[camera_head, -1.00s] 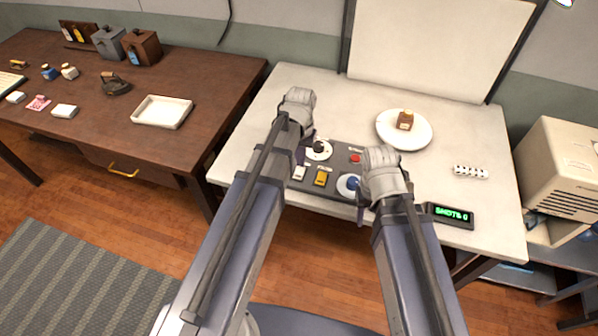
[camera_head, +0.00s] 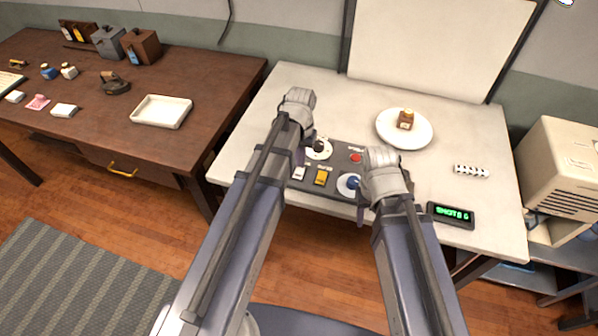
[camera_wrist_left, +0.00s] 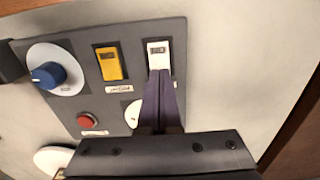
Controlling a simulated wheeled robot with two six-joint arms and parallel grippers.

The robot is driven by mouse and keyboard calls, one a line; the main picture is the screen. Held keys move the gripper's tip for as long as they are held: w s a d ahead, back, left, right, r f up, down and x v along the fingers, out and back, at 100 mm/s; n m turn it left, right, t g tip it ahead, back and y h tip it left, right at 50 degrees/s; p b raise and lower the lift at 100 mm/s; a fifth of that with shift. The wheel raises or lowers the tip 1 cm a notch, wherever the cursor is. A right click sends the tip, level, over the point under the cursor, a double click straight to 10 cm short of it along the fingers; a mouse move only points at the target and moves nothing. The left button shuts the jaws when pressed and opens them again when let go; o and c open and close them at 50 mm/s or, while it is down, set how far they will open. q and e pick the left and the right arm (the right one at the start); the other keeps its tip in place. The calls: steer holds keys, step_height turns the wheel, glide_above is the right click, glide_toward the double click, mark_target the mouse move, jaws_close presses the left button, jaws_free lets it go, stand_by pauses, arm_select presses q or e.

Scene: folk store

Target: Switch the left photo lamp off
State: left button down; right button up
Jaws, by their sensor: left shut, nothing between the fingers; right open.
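A dark control panel (camera_head: 330,186) lies on the white table; it fills much of the left wrist view (camera_wrist_left: 100,35). It carries a white rocker switch (camera_wrist_left: 158,50) and a yellow rocker switch (camera_wrist_left: 110,62) side by side; their labels are too small to read. In the head view the white switch (camera_head: 299,173) is left of the yellow one (camera_head: 320,177). My left gripper (camera_wrist_left: 160,74) is shut and empty, its tips at the lower edge of the white switch; contact is unclear. My right gripper (camera_head: 361,212) is open near the blue knob. No lamp is clearly identifiable.
The panel also has a blue knob (camera_wrist_left: 47,75), a red button (camera_wrist_left: 87,119) and a dial (camera_head: 318,149). A plate (camera_head: 421,139) with a small brown item, a striped white piece (camera_head: 471,171) and a green-lit display (camera_head: 451,215) stand right. A dark wooden desk (camera_head: 215,75) is left.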

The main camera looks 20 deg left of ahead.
arm_select(q)
steer(key=shift+f+b, duration=0.65)
steer(key=shift+f, duration=0.05)
arm_select(e)
steer(key=shift+f, duration=0.7)
arm_select(q)
steer(key=shift+r, duration=0.1)
arm_select(e)
steer(key=shift+r, duration=0.1)
arm_select(q)
step_height(320, 180, up, 7)
steer(key=p, duration=0.7)
arm_select(e)
step_height(320, 180, up, 7)
